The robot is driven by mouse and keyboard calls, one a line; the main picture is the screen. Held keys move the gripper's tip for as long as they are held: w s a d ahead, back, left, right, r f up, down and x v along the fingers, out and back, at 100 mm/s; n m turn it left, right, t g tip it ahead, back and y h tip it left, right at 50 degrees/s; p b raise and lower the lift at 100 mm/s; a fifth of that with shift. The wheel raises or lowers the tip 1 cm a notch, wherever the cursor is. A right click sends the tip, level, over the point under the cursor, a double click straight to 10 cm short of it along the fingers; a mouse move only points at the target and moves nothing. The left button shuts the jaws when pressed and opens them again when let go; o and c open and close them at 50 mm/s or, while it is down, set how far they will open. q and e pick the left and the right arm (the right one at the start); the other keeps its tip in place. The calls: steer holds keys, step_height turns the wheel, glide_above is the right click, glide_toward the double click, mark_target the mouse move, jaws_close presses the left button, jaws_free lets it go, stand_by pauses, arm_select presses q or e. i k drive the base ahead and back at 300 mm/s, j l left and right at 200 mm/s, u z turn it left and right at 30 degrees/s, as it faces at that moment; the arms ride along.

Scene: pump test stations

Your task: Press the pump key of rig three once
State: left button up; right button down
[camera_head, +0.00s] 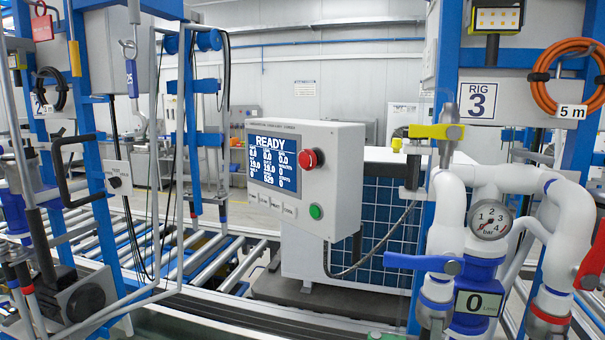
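A light-grey control box (345,160) stands in the middle, in front of a unit with blue panels. Its blue screen (275,162) reads READY above rows of numbers. Below the screen is a row of small pale keys (276,205); their lettering is too small to read surely. A red mushroom button (311,158) and a green round button (316,211) sit to the right of the screen and keys. A sign (478,101) reading RIG 3 hangs on the blue frame at the right. Neither of my grippers shows.
White pipes with a pressure gauge (491,219), a blue valve lever (424,263) and a display (479,304) reading 0 stand at the right. An orange hose (542,75) hangs above. Blue frames with cables and black parts stand at the left. A roller conveyor (205,258) runs behind.

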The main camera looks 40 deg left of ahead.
mark_target(255, 195)
steer(key=u, duration=1.45)
